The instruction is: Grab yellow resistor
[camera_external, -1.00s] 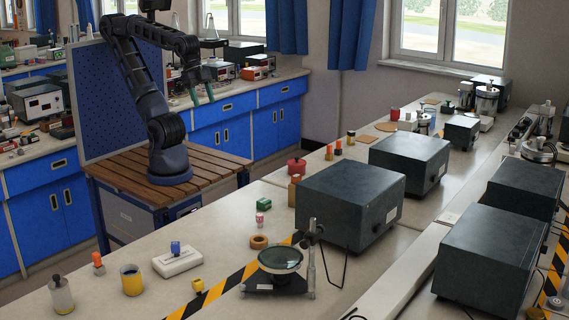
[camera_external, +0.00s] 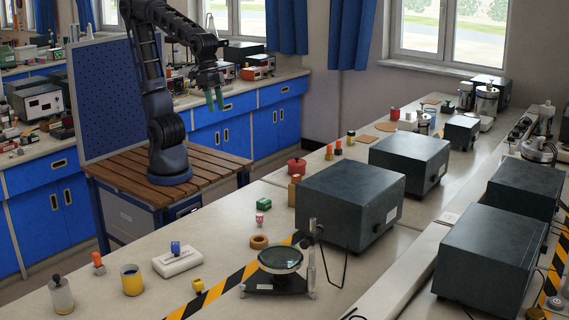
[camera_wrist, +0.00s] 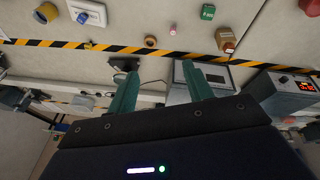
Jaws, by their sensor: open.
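A small yellow piece (camera_external: 198,286) stands on the near bench beside the black-and-yellow tape; it also shows at the upper left of the wrist view (camera_wrist: 87,45). A larger yellow cylinder (camera_external: 132,280) stands to its left and shows at the top of the wrist view (camera_wrist: 46,12). I cannot tell for sure which of the two is the resistor; neither is hidden. My gripper (camera_external: 215,100) has green fingers, hangs in the air behind the bench and is far from both. In the wrist view my gripper (camera_wrist: 162,70) is open, with nothing between its fingers.
A white block with a blue piece (camera_external: 178,260), a brown ring (camera_external: 259,242), a pink piece (camera_external: 260,219) and a green block (camera_external: 263,203) stand on the bench. A magnifier stand (camera_external: 280,264) and a dark box (camera_external: 352,203) stand to the right. Bare bench lies between the small items.

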